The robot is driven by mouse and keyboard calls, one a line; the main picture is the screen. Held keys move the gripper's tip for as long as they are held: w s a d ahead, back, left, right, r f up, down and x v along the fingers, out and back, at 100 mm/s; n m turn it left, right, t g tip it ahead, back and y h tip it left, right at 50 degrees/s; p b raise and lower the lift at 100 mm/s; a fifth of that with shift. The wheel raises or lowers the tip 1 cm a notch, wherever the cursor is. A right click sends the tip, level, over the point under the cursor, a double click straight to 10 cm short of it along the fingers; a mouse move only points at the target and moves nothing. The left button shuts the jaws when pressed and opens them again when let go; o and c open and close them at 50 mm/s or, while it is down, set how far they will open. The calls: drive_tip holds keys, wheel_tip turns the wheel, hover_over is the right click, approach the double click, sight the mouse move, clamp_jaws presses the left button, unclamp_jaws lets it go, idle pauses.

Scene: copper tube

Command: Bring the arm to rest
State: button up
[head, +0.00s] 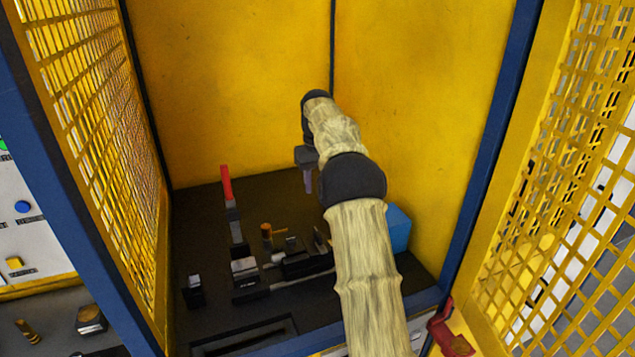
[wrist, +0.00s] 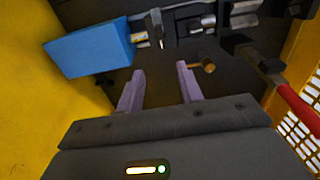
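My arm reaches into a yellow-walled enclosure, over its dark floor. My gripper (head: 308,182) hangs at the far end of the arm, above the back part of the floor, in the head view. In the wrist view my gripper (wrist: 160,74) has its two purple fingers spread apart, with nothing between them. A small copper-coloured cylinder (head: 266,231) stands on the floor among dark fixtures in the head view. It also shows just beyond the right finger in the wrist view (wrist: 209,67), apart from the gripper as far as I can tell.
A red-handled lever (head: 227,184) stands left of my gripper. Black fixtures with metal parts (head: 245,268) occupy the middle floor. A blue box (head: 398,230) sits at the right, partly behind my arm. Yellow mesh panels (head: 105,150) flank the opening, with blue posts (head: 489,130).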

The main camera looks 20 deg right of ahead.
idle(0.4)
drive_tip(key=s+a+f+t, duration=0.1)
drive_tip(key=s+a+f, duration=0.2)
drive_tip(key=s, duration=0.7)
drive_tip(key=s+a+f, duration=0.4)
drive_tip(key=s+a, duration=0.2)
drive_tip(key=s, duration=0.5)
drive_tip(key=s+a+f+t, duration=0.1)
drive_tip(key=s+a+f, duration=0.2)
drive_tip(key=s, duration=0.8)
drive_tip(key=shift+a+f+t, duration=0.15)
drive_tip(key=shift+a+t, duration=0.15)
drive_tip(key=shift+a, duration=0.45)
